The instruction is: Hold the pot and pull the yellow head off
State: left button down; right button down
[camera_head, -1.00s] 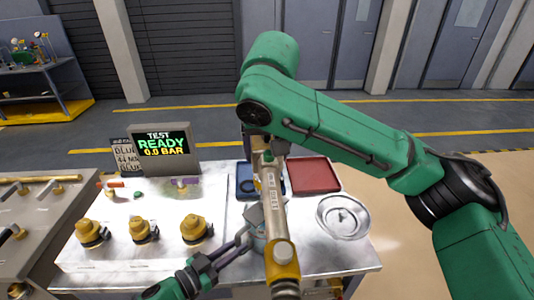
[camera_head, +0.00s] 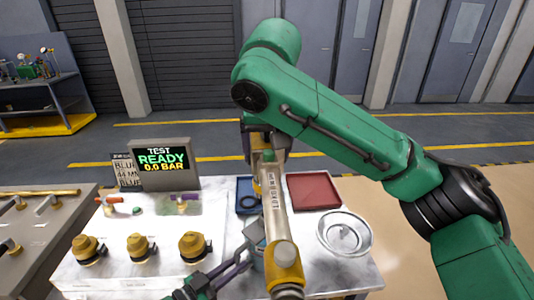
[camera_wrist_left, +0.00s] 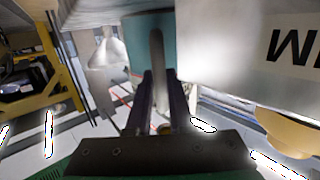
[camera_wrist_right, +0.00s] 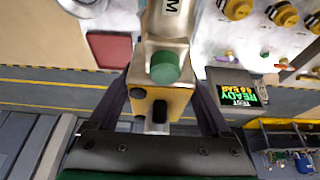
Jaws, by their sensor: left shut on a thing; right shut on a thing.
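The teal pot (camera_wrist_left: 150,35) has a grey upright handle (camera_wrist_left: 158,55). My left gripper (camera_wrist_left: 164,90) is shut on the handle. In the head view the pot (camera_head: 257,262) is partly hidden behind the yellow head's tool. My right gripper (camera_wrist_right: 160,112) is shut on the yellow block. Whether head and pot touch is hidden.
A test screen (camera_head: 162,160) reads READY 0.0 BAR. Several yellow fittings (camera_head: 140,248) stand on the bench at left. A red tray (camera_head: 314,191), a blue tray (camera_head: 243,190) and a round metal dish (camera_head: 344,233) lie at the back and right. Grey doors stand beyond.

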pick_arm(q)
jog(key=c, duration=0.7)
grip_release()
jog(key=shift+c, duration=0.2)
jog(key=v, duration=1.2)
